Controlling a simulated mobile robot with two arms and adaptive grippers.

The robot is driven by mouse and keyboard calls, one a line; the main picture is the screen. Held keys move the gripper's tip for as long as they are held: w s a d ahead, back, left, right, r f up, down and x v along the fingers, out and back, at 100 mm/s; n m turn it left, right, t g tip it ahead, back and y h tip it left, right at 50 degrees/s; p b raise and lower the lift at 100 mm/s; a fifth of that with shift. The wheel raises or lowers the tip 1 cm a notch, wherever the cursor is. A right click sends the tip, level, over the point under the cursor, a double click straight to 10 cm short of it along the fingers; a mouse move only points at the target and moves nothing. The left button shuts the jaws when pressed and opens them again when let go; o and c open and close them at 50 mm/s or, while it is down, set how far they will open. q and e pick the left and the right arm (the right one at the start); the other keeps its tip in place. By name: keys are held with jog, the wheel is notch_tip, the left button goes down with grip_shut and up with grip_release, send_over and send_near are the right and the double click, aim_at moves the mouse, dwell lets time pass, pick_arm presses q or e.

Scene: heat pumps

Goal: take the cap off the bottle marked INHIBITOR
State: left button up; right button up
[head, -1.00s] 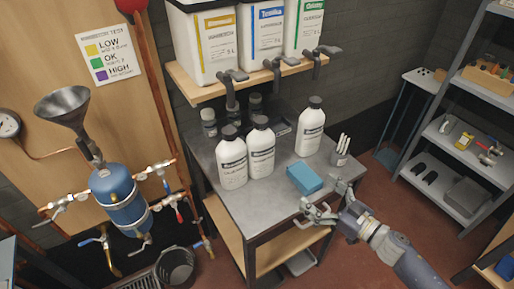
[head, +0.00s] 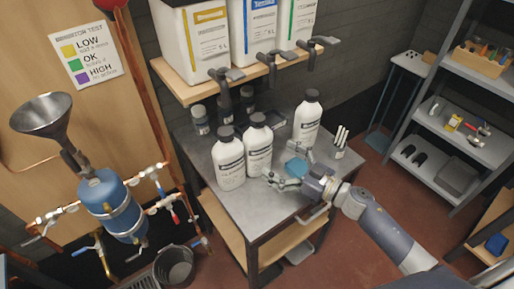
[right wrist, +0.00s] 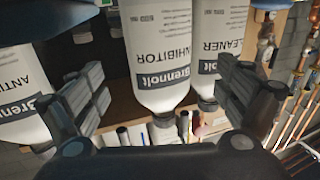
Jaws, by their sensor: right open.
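The INHIBITOR bottle (head: 259,153) is white with a dark cap (head: 258,120). It stands upright on the grey table, the middle one of three white bottles. In the right wrist view, which is upside down, the INHIBITOR bottle (right wrist: 160,52) shows between my fingers, its cap (right wrist: 163,121) lower down. The CLEANER bottle (head: 229,166) stands left of it in the head view, touching or nearly so. The third bottle (head: 307,124), whose label begins ANTI, stands apart to the right. My right gripper (head: 284,167) is open and empty, close in front of the INHIBITOR bottle. My left gripper is out of view.
A holder with white sticks (head: 340,142) stands at the table's right. The shelf (head: 186,96) above carries large containers and overhanging taps (head: 269,68). Dark-capped jars (head: 200,119) stand at the back.

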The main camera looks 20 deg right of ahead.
aim_at(267, 153)
jog(key=shift+w+a, duration=0.2)
jog(key=shift+w, duration=0.1)
jog(key=shift+w+a, duration=0.2)
jog(key=shift+w, duration=0.1)
jog(key=p+x, duration=0.1)
jog(key=x, duration=0.2)
jog(key=shift+w+a, duration=0.25)
jog(key=shift+w, duration=0.05)
jog(key=shift+w+a, duration=0.25)
jog(key=shift+w, duration=0.05)
jog(key=shift+f, duration=0.1)
jog(key=c, duration=1.7)
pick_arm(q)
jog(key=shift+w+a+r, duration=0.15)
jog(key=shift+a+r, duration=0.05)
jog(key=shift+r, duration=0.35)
pick_arm(e)
jog(key=shift+o, duration=0.2)
jog(key=shift+w+r, duration=0.1)
jog(key=shift+r, duration=0.1)
